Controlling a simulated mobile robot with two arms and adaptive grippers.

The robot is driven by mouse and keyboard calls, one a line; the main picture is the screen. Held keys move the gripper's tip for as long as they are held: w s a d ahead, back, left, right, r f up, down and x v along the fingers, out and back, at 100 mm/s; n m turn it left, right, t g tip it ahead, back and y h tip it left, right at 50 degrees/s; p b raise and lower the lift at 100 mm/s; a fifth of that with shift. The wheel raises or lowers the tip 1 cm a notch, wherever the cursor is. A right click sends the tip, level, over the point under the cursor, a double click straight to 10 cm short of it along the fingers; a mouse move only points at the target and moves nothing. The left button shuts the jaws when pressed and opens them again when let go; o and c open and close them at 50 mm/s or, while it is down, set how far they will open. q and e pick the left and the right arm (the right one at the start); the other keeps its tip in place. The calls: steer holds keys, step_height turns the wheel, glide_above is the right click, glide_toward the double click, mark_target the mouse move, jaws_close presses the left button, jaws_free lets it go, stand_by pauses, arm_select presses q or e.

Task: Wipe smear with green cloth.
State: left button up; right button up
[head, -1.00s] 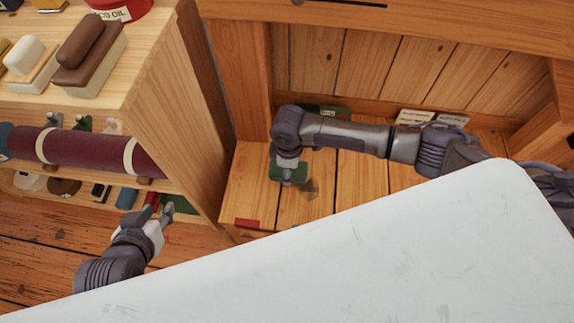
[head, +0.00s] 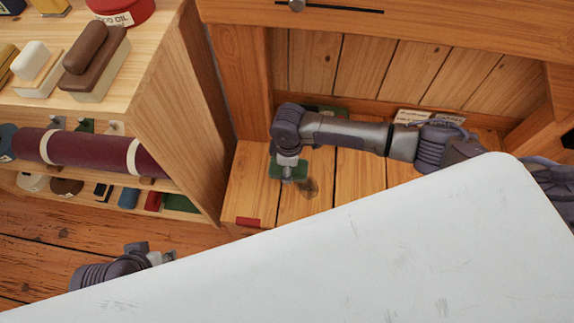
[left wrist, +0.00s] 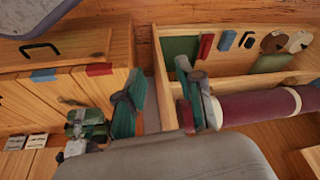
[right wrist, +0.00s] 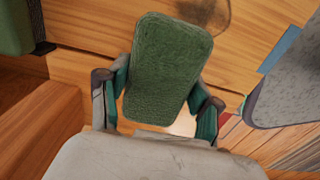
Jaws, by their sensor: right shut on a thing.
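The green cloth (head: 276,169), a thick rounded pad, is over the wooden bench surface; it also shows in the right wrist view (right wrist: 165,65). My right gripper (head: 291,177) is shut on it, with a finger at each side in the right wrist view. The smear (head: 310,188) is a brownish, roughly round mark on the boards just right of the cloth; its edge shows in the right wrist view (right wrist: 205,11). I cannot tell whether the cloth touches the wood. My left gripper (left wrist: 165,100) is empty, its fingers apart, near the shelf unit.
The wooden shelf unit (head: 165,125) at the left holds brushes, a maroon roll (head: 95,153) and small blocks. White cards (head: 411,116) lie at the bench's back. A red strip (head: 248,222) is at its front edge. Bare boards lie right of the smear.

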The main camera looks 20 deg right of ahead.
steer(key=shift+r, duration=0.15)
step_height(320, 180, up, 2)
steer(key=p, duration=0.2)
steer(key=shift+p, duration=0.3)
steer(key=shift+r+p, duration=0.35)
steer(key=shift+p, duration=0.1)
steer(key=shift+r+p, duration=0.45)
steer(key=shift+p, duration=0.15)
steer(key=shift+r+p, duration=0.45)
steer(key=shift+p, duration=0.1)
arm_select(q)
step_height(320, 180, down, 13)
steer(key=g, duration=0.1)
steer(key=shift+s+a, duration=0.15)
steer(key=shift+a, duration=0.15)
arm_select(e)
steer(key=shift+r, duration=0.15)
steer(key=shift+r, duration=0.1)
